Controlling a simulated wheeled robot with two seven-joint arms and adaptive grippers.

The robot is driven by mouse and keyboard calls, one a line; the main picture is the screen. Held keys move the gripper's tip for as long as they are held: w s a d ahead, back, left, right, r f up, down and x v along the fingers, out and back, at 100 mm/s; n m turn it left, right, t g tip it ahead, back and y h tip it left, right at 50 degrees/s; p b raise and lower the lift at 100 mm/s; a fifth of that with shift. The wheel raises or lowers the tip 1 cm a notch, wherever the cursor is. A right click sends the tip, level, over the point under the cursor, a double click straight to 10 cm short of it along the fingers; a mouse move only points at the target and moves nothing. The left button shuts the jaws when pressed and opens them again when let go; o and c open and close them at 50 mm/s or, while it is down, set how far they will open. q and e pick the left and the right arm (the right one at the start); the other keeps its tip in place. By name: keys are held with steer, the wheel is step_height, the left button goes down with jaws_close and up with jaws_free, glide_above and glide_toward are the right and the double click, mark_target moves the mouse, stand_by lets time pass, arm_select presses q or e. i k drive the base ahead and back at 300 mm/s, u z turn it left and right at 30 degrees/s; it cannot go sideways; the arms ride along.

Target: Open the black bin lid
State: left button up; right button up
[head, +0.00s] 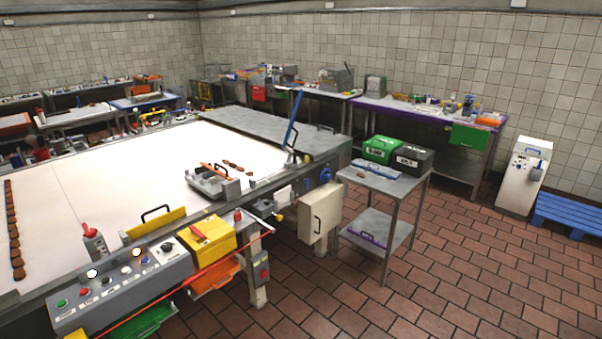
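The black bin (408,160) stands on the upper shelf of a small grey metal cart, right of the conveyor. It has white lettering on its front, and its lid looks closed with a handle on top. A green bin (380,149) of similar shape stands just left of it. Neither of my grippers shows in the head view, so whether they are open or shut is hidden.
The cart (368,180) also carries a blue-handled tool (377,169) in front of the bins. The wide white conveyor (120,195) fills the left side. Open tiled floor (470,260) lies right of the cart. A white machine (527,175) and blue pallet (568,215) stand far right.

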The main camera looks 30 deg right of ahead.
mark_target(420, 153)
steer(key=z, duration=1.1)
steer(key=i, duration=1.15)
steer(key=u, duration=0.5)
steer(key=i, duration=0.55)
steer(key=z, duration=2)
steer(key=i, duration=1.4)
steer(key=z, duration=0.45)
